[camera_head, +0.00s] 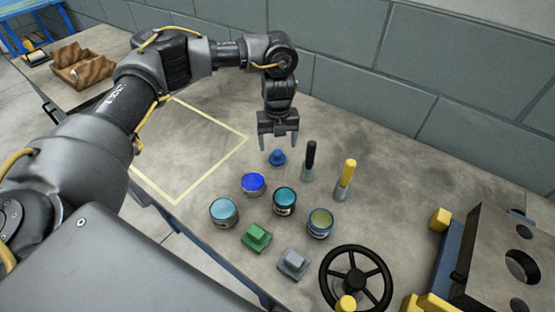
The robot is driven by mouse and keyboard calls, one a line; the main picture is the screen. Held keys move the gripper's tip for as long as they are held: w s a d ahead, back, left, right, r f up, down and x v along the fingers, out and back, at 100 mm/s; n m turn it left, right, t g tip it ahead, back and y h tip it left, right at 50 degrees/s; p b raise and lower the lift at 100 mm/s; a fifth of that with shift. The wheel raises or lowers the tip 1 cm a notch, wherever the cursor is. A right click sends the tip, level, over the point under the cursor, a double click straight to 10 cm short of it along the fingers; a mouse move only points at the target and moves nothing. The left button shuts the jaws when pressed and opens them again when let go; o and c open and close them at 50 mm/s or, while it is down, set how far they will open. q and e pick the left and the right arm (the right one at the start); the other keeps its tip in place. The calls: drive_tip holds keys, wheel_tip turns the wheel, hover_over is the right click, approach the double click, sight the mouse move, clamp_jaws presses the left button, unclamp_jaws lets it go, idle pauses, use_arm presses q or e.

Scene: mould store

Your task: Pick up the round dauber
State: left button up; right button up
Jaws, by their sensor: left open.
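A small blue dauber with a round base and a knob (277,158) stands on the grey bench top (215,262) near the wall. It appears to be the round dauber, as the green dauber (257,237) and the grey dauber (293,263) have square bases. My left gripper (279,143) points down with its fingers apart and empty, just above or behind the blue dauber in the picture. The exact height gap is hard to tell. My right gripper is out of view.
Several open paint pots, including a bright blue one (253,184), stand in front of the blue dauber. A black-handled brush (310,160) and a yellow-handled brush (345,179) stand upright to its right. A black handwheel (356,278) is nearest. A yellow-outlined area (190,150) is bare.

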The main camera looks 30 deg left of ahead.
sight(277, 152)
use_arm(q)
drive_tip(key=shift+f, duration=0.2)
drive_tip(key=f, duration=0.4)
drive_tip(key=shift+s, duration=0.25)
drive_tip(key=shift+f, duration=0.6)
drive_tip(key=c, duration=1.1)
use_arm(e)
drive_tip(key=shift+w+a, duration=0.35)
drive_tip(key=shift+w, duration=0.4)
